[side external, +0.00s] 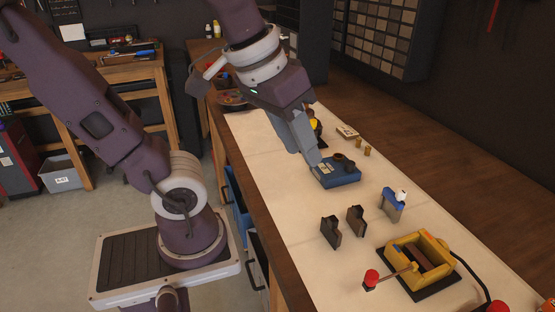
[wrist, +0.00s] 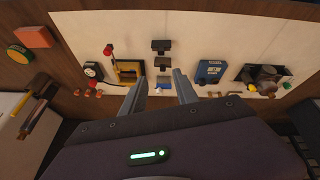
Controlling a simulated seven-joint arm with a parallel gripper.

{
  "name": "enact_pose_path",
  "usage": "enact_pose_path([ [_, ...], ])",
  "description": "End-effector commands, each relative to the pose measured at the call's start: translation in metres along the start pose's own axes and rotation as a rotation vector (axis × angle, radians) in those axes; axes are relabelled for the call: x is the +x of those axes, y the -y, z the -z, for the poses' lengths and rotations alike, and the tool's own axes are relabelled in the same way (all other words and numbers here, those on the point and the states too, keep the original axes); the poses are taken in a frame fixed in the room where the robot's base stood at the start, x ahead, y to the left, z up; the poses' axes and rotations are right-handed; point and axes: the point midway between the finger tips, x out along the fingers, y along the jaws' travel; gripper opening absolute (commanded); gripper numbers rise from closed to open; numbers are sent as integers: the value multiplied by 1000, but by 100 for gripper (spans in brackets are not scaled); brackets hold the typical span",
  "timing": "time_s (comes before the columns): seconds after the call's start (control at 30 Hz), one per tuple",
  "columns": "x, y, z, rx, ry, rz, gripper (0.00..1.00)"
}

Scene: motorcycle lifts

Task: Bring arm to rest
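My gripper (side external: 308,150) hangs over the workbench in the side view, its fingers pointing down toward a blue block (side external: 340,177) with a dark round part on top. Whether it touches that block cannot be told from the side view. In the wrist view my gripper (wrist: 160,82) has its two fingers spread apart with nothing held between them. The blue block (wrist: 210,72) shows there to the right of the fingers, apart from them. A small blue item with a white top (wrist: 162,88) shows beyond the gap between the fingers.
A yellow vise-like fixture (side external: 402,256) with a red-knobbed handle stands at the front right. Two dark blocks (side external: 330,232) (side external: 356,219) and a blue white-topped item (side external: 392,206) stand on the pale mat (side external: 285,215). Small brass pieces (side external: 367,151) lie behind. Bare wood (side external: 430,150) runs along the back.

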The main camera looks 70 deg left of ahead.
Motion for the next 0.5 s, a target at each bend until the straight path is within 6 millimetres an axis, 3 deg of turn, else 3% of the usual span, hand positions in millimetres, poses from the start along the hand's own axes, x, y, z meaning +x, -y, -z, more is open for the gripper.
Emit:
enact_pose_path([
  [0.03, 1, 4, -19, 90, -34, -1, 36],
  [0.13, 6, 9, -39, 216, -70, 4, 36],
  [0.5, 7, 10, -44, 254, -76, 7, 36],
])
